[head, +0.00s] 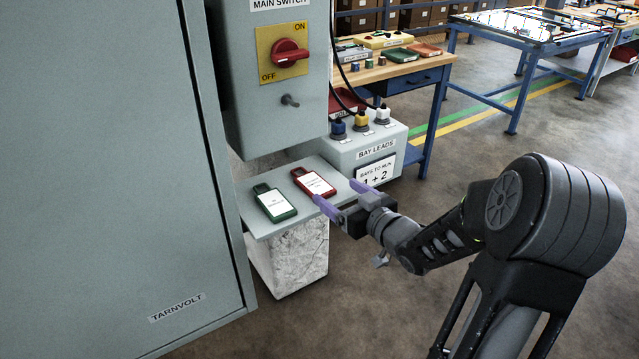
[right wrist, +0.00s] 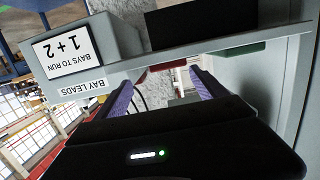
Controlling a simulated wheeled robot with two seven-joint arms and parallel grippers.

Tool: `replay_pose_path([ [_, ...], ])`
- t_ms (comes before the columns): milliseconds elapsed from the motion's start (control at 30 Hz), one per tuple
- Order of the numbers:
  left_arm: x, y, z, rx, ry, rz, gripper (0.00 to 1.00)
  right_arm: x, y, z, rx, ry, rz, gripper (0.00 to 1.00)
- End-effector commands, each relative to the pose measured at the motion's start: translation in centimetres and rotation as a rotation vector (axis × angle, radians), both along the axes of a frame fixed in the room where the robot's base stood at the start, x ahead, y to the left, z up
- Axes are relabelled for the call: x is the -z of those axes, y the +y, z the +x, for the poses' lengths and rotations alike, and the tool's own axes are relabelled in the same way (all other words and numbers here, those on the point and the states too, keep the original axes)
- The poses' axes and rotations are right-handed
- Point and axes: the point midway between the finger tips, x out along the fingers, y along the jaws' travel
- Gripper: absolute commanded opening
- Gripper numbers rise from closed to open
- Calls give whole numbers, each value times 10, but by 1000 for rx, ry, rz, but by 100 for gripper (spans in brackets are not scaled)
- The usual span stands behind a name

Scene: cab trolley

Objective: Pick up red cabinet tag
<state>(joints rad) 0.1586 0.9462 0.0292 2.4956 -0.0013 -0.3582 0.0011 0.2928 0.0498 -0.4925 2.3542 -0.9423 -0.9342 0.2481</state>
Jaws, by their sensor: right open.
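The red cabinet tag (head: 314,183), with a white label, lies flat on a small grey shelf (head: 250,231) below the switch box. My right gripper (head: 338,193), with purple fingers, is open and empty at the shelf's front right edge, just beside the red tag. In the right wrist view, the fingers (right wrist: 160,88) point toward the shelf edge, and a dark red edge, apparently the red tag (right wrist: 160,66), shows between them. A green tag (head: 275,203) lies to the left of the red one. My left gripper is not in view.
The switch box (head: 270,110) with a red main switch (head: 289,52) hangs above the shelf. A large grey cabinet (head: 110,150) stands at left. The bay leads box (head: 345,152) is close behind my right gripper. Open floor lies right of the shelf.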

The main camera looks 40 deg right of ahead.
Motion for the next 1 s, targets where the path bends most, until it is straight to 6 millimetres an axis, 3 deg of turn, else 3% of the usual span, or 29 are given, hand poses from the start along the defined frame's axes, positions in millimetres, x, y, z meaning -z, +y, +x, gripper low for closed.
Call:
replay_pose_path([
  [200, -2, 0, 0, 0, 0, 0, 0, 3, 1, 21, -2, 0, 0, 82],
  [567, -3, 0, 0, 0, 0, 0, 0, 4, 1, 25, -2, 1, 0, 82],
  [833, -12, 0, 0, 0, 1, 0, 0, 8, 1, 61, -3, 1, -2, 82],
  [1000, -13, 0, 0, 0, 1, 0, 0, 11, 0, 72, -1, 1, 0, 82],
])
